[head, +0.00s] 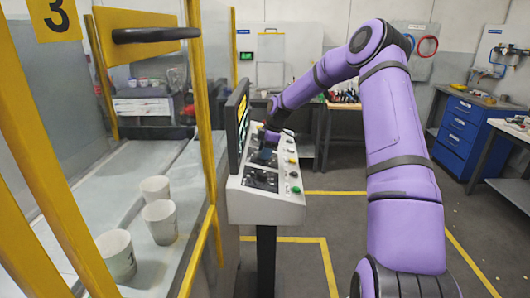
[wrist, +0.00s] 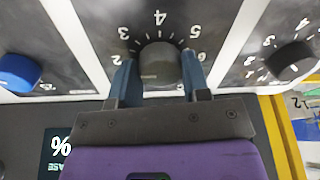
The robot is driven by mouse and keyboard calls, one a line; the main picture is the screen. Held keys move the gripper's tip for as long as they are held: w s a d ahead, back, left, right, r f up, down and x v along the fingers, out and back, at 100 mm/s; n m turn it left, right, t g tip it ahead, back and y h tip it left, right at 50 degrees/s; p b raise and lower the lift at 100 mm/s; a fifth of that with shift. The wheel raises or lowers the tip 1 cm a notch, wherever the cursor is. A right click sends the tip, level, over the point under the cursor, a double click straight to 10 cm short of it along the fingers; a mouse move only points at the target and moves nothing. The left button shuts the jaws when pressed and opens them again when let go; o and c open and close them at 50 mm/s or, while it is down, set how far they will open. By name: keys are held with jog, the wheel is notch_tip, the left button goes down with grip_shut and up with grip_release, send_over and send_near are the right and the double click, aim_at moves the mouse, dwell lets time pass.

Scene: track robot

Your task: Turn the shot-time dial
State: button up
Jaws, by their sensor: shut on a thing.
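The wrist view shows a dark grey round dial (wrist: 160,64) with a numbered scale around it on a black panel. My gripper (wrist: 160,75) has one blue finger on each side of this dial and is shut on it. The picture does not label it, so I cannot tell whether it is the shot-time dial. In the head view my purple arm reaches to the white control console (head: 262,205), where my gripper (head: 268,141) is small and the dial is hidden.
A blue knob (wrist: 18,72) is left of the held dial and another dark dial (wrist: 290,60) is right. The console also has a screen (head: 238,125) and a green button (head: 295,189). Yellow guard posts (head: 204,100) and several white cups (head: 160,222) stand left of it.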

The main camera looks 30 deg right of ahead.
jog(key=o, duration=0.9)
jog(key=shift+o, duration=0.2)
jog(key=shift+r, duration=0.1)
jog(key=v, duration=1)
jog(key=shift+r, duration=0.3)
jog(key=shift+d, duration=0.1)
